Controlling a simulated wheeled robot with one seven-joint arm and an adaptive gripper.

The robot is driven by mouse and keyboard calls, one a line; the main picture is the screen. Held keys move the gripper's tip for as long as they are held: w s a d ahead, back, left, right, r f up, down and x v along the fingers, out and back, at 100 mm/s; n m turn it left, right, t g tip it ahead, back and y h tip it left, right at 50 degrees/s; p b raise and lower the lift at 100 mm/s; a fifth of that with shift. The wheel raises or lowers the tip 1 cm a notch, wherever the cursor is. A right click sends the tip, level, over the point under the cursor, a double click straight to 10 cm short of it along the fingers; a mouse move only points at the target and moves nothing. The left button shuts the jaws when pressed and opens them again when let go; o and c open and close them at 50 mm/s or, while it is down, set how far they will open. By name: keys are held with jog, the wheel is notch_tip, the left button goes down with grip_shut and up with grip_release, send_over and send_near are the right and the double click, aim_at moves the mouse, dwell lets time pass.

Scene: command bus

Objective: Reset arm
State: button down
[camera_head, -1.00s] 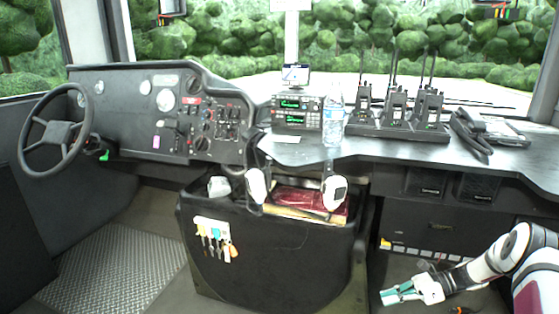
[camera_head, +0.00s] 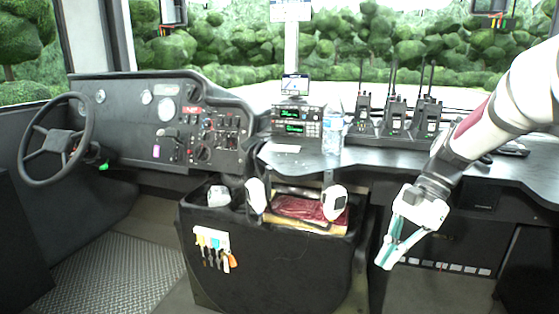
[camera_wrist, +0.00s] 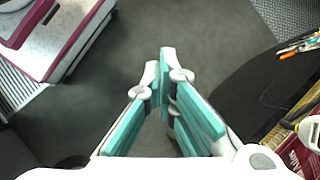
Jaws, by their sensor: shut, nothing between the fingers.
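My arm reaches in from the right side of the head view, in front of the dashboard counter. My gripper (camera_head: 388,264) hangs at its end with teal finger pads, pointing down and to the left. It is to the right of the black bin and apart from it. In the wrist view my gripper (camera_wrist: 163,60) has its fingers closed together at the tips, with nothing between them. Bare grey floor (camera_wrist: 135,35) lies beyond the fingertips.
The black bin (camera_head: 270,265) holds a red book (camera_head: 297,207) and white handheld devices. Radios in a charger (camera_head: 400,133), a water bottle (camera_head: 332,128) and a radio unit (camera_head: 295,122) stand on the counter. The steering wheel (camera_head: 45,153) is far left. Floor left of the bin is clear.

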jog(key=s+a+r+n+t+h, duration=0.1)
jog(key=s+a+r+n+h, duration=0.2)
jog(key=s, duration=0.5)
jog(key=s+a+r+n+h, duration=0.1)
jog(key=s+r+n, duration=0.2)
jog(key=s+r, duration=0.35)
jog(key=s+d+f+n+t+h, duration=0.1)
jog(key=s+f+n, duration=0.1)
jog(key=s, duration=0.6)
jog(key=s+d+f+n+t+h, duration=0.1)
jog(key=s+f+n, duration=0.15)
jog(key=s, duration=0.55)
notch_tip(320, 180, up, 38)
jog(key=t+p, duration=0.4)
jog(key=p, duration=3.2)
jog(key=shift+w+f, duration=0.1)
